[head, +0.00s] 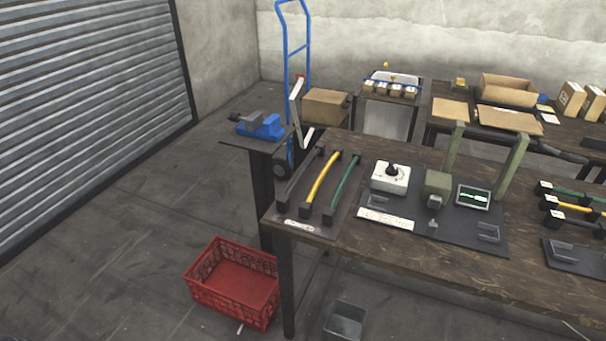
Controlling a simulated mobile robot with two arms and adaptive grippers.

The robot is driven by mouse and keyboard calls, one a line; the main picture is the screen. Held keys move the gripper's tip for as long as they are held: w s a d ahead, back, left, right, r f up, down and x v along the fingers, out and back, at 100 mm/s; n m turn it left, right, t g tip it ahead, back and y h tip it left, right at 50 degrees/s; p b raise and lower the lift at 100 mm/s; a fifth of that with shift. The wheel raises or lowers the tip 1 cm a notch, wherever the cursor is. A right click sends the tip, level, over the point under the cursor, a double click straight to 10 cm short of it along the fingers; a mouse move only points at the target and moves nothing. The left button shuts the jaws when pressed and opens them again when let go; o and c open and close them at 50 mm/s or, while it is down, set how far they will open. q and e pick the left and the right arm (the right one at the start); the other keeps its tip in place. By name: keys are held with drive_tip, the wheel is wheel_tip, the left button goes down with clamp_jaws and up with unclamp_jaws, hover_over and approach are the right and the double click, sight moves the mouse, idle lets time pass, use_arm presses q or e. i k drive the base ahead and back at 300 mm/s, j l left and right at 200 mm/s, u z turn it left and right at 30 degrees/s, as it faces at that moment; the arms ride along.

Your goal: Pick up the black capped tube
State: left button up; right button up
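The black capped tube (299,181) lies on a dark rack board (341,221) at the left end of the wooden workbench (424,259). It is the leftmost of three tubes, set lengthwise from the front of the board to the back, with dark blocks at its ends. A yellow tube (322,180) and a green tube (345,185) lie beside it on the right, apart from it. Neither of my grippers is in view.
A press station with a green press head (437,187), white control box (390,177) and screen (473,196) stands right of the tubes. More tubes (572,208) lie farther right. A blue vise (260,126) stands behind left. A red crate (233,285) sits on the floor.

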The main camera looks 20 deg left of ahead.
sight(283, 202)
drive_tip(key=z, duration=3.45)
drive_tip(key=u, duration=4.15)
drive_tip(key=i+u, duration=0.2)
drive_tip(key=i, duration=0.2)
drive_tip(key=i+l+u, duration=0.25)
drive_tip(key=i+j, duration=0.1)
drive_tip(key=i, duration=0.05)
